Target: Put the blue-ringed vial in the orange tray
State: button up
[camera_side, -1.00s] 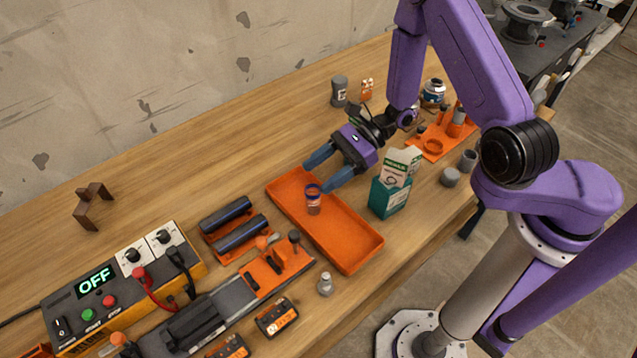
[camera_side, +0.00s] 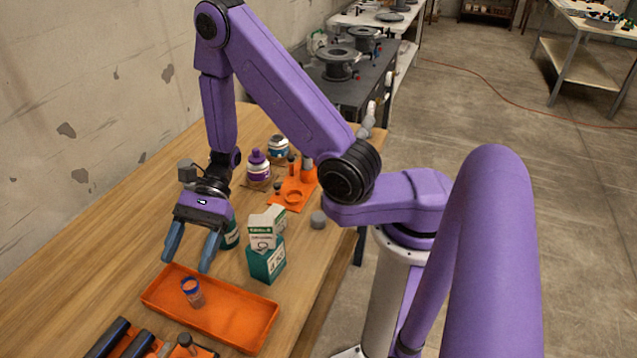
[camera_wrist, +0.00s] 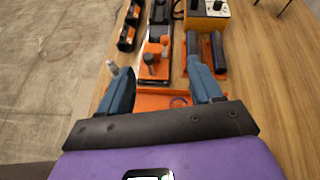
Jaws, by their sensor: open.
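The blue-ringed vial (camera_side: 194,298) stands inside the orange tray (camera_side: 235,331), near its left end in the side view, and looks upright. It is clear of my fingers. My gripper (camera_side: 188,266) is open and empty, with its two blue fingers spread and pointing down, above and behind the vial. In the wrist view my gripper (camera_wrist: 160,72) is also open, with part of the orange tray (camera_wrist: 150,103) visible between the fingers. A round rim by the right finger there may be the vial; most of it is hidden by my gripper.
A green and white box (camera_side: 266,260) stands just behind the tray's right side. A purple-capped bottle (camera_side: 258,167) and an orange rack (camera_side: 294,192) are farther back. Dark cylinders (camera_side: 108,337) lie in front of the tray. The wooden tabletop left of my gripper is clear.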

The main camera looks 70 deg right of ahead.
jog(key=s+d+r+n+h, duration=0.3)
jog(key=s+d+n+h, duration=0.1)
jog(key=n, duration=0.5)
jog(key=s+d+r+n+t+h, duration=0.1)
jog(key=s+d+r+n+h, duration=0.3)
jog(key=s+n, duration=0.5)
jog(key=s+d+r+n+h, duration=0.4)
jog(key=s+d+n, duration=0.2)
jog(key=n, duration=0.4)
jog(key=shift+s+d+t, duration=0.3)
jog(key=shift+s, duration=0.2)
